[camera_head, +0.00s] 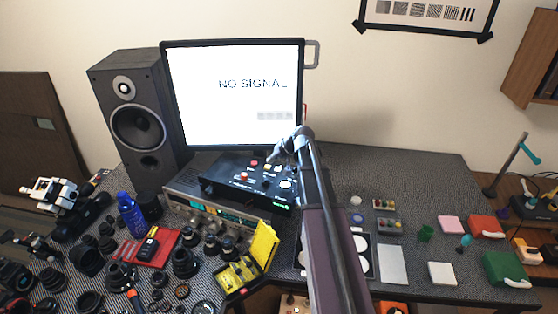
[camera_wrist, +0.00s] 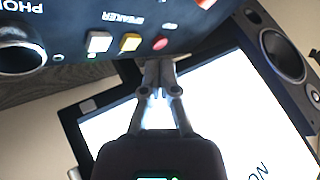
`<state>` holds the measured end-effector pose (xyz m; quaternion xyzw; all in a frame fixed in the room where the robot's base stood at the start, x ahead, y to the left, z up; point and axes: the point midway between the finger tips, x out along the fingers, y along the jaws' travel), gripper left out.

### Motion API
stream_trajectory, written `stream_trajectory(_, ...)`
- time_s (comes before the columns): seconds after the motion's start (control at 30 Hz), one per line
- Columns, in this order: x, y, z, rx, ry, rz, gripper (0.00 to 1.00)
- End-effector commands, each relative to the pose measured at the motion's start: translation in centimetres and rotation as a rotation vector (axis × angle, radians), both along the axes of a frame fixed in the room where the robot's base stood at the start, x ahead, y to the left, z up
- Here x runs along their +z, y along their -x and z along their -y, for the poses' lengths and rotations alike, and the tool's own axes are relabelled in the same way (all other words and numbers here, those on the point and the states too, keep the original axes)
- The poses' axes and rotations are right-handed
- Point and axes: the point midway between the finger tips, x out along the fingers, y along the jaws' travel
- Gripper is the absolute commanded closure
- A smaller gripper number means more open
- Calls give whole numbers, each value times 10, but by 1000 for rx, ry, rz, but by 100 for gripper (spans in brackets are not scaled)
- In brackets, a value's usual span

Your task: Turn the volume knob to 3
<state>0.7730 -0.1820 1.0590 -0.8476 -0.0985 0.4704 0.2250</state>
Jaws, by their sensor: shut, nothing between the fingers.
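A black control box (camera_head: 222,178) sits on top of a receiver (camera_head: 185,194) in front of the monitor. Its panel carries small buttons and knobs. In the wrist view the panel (camera_wrist: 75,25) fills the top, with a white button (camera_wrist: 98,42), a yellow button (camera_wrist: 130,42), a red button (camera_wrist: 160,43) and a large dark round knob (camera_wrist: 20,52) at left, cut by the edge. I cannot tell which knob is for volume, nor read its setting. My gripper (camera_head: 277,159) is over the box's back right part. In the wrist view its fingers (camera_wrist: 158,72) are shut and empty, beside the red button.
The monitor (camera_head: 232,95) showing "NO SIGNAL" stands close behind my gripper. A tall speaker (camera_head: 140,125) stands at left. Lenses and a yellow case (camera_head: 262,246) crowd the front left. My arm hides part of the table at centre right.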

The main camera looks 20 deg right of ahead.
Motion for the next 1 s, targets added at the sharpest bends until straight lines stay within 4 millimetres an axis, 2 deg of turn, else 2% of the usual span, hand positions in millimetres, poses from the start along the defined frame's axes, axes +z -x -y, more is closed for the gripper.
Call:
stream_trajectory(0.03, -4, 13, -18, 18, 14, -27, 100)
stream_trajectory(0.17, -15, 45, -59, 69, 66, -117, 100)
stream_trajectory(0.3, -28, 90, -103, 121, 144, -232, 100)
stream_trajectory(0.5, -40, 158, -151, 171, 280, -388, 100)
stream_trajectory(0.6, -44, 188, -165, 182, 346, -449, 100)
stream_trajectory(0.73, -45, 216, -175, 185, 414, -506, 100)
stream_trajectory(0.83, -46, 228, -180, 185, 448, -530, 100)
stream_trajectory(1.0, -46, 236, -181, 182, 470, -548, 100)
